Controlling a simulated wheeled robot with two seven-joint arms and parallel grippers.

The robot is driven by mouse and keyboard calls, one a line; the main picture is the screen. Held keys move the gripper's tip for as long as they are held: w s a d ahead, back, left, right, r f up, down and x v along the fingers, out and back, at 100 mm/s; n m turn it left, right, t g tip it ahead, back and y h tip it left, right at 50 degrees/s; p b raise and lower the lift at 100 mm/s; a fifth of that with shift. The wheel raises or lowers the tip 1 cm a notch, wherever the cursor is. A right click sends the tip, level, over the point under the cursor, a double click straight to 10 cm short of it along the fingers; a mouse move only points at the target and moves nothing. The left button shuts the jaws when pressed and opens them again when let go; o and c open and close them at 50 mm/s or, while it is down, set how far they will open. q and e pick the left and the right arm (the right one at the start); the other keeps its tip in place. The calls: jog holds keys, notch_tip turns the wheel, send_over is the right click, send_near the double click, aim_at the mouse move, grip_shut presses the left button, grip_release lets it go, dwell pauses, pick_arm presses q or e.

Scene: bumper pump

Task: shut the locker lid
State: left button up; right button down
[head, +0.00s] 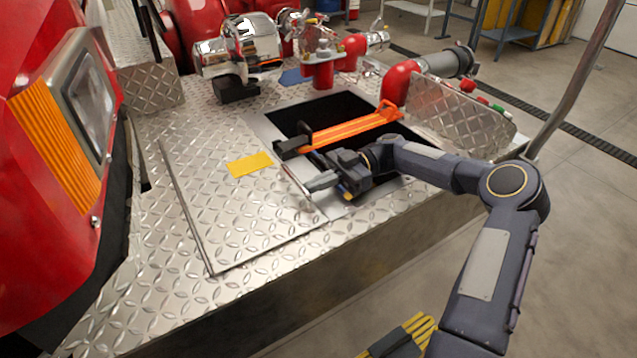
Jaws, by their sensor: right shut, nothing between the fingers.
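The locker opening (300,112) is a dark rectangular hole in the diamond-plate bumper deck. The locker lid (215,205) appears to be the diamond-plate panel lying flat open on the deck to the left of the opening, with a raised lip along its far left edge. A yellow label (250,163) is on it. My right gripper (312,184) is shut and empty, low at the near left corner of the opening, close to the panel's right edge; I cannot tell whether it touches. My left gripper is not in view.
An orange bar-shaped tool (358,128) lies across the opening. Chrome fittings (235,50) and red pipes (400,82) stand behind it. An upright diamond-plate guard (460,112) is at right. The red truck cab (40,200) borders the left. A slanted pole rises at right.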

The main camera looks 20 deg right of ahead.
jog(key=shift+s+a+f, duration=0.1)
jog(key=shift+a+f, duration=0.05)
jog(key=shift+f, duration=0.15)
